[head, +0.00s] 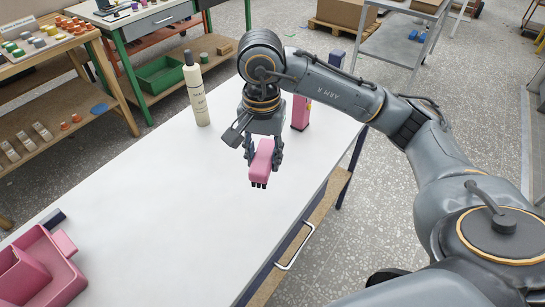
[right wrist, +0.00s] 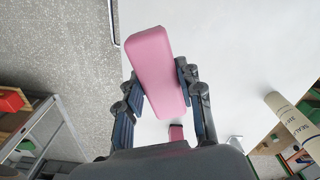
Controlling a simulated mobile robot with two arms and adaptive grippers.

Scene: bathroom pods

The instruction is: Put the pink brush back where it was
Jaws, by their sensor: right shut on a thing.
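The pink brush (head: 261,165) is between the fingers of my right gripper (head: 262,153), which is shut on it. Its short dark bristles point down, and it is held above the white tabletop. In the right wrist view the brush's pink body (right wrist: 154,62) is long, slightly tilted, and gripped on both sides by the fingers (right wrist: 160,82); its bristles are hidden there. A pink container (head: 72,284) with a smaller pink box in it sits at the lower left of the table, cut off by the picture's edge. My left gripper is not in view.
A cream bottle (head: 197,98) stands at the table's far left edge. An upright pink object (head: 300,113) is partly behind my right arm. A dark block (head: 53,218) lies near the pink container. The tabletop's middle (head: 190,190) is clear. Shelves stand beyond.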

